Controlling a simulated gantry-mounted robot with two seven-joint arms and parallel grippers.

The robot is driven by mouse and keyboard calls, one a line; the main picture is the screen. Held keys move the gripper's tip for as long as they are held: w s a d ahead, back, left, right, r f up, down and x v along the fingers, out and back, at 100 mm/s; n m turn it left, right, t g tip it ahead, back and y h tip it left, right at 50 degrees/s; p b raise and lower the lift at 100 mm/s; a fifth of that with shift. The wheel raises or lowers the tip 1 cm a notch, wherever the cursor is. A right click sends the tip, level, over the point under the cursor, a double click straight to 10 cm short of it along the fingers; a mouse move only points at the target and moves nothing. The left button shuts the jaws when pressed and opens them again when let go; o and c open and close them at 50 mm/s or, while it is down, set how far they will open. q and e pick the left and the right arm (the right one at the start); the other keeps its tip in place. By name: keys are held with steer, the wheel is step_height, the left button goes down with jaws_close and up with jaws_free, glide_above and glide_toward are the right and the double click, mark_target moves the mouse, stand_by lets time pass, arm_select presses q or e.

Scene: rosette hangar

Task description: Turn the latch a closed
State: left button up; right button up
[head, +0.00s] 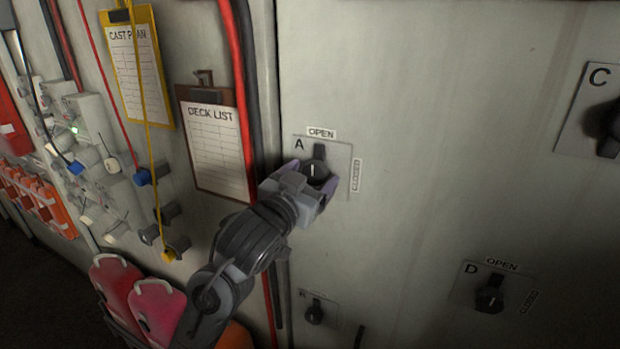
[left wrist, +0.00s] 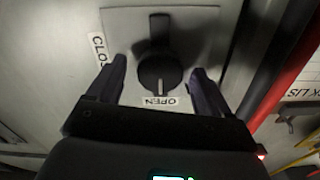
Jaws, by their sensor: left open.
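Latch A (head: 316,170) is a dark round knob with a bar handle on a grey plate (head: 342,185) on the wall panel. An OPEN label (head: 321,133) is above it and a CLOSED label (head: 356,175) to its right. The handle stands upright, in line with OPEN. My left gripper (head: 313,178) is in front of the latch with its fingers on either side. In the left wrist view the latch (left wrist: 159,70) lies ahead between the open fingers (left wrist: 157,85), with a visible gap on each side. My right gripper is not in view.
Latches D (head: 490,297), B (head: 315,312) and C (head: 608,125) are on the same panel. A deck list clipboard (head: 215,145) and red and black pipes (head: 240,90) are left of latch A.

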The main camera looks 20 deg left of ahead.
arm_select(q)
steer(key=c, duration=1)
steer(key=shift+c, duration=0.2)
steer(key=shift+m, duration=0.3)
steer(key=m, duration=0.3)
steer(key=shift+a+m, duration=0.1)
steer(key=shift+m, duration=0.2)
steer(key=m, duration=0.3)
steer(key=shift+m, duration=0.3)
steer(key=m, duration=0.4)
steer(key=shift+m+b, duration=0.3)
steer(key=shift+b, duration=0.05)
steer(key=m+b, duration=0.1)
steer(key=m, duration=0.4)
steer(key=shift+b, duration=0.35)
steer(key=shift+m, duration=0.4)
